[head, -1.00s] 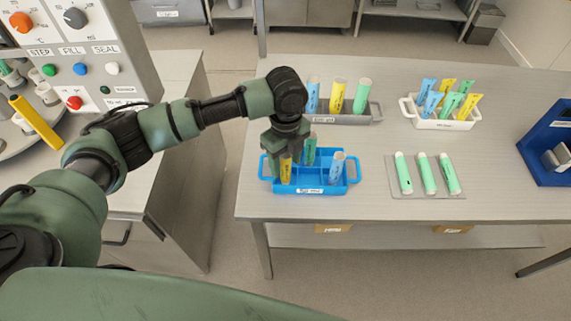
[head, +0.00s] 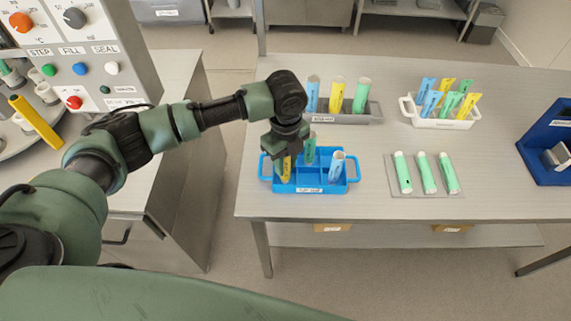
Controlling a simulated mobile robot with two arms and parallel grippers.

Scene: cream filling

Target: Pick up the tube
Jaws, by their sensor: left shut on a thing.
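My left gripper (head: 285,152) is over the left part of the blue tray (head: 310,189) on the table. It is shut on the yellow tube (head: 286,171), which stands upright at the tray's left end. A green tube (head: 310,150) stands behind it, partly hidden by my gripper. A light blue tube (head: 336,167) stands in the right part of the tray. My right gripper is not in view.
Behind stand a grey rack (head: 345,118) with blue, yellow and green tubes and a white tray (head: 440,124) with several tubes. Green tubes lie on a flat mat (head: 425,192) to the right. A blue holder (head: 545,170) is at the right edge. A control panel (head: 85,50) stands at the left.

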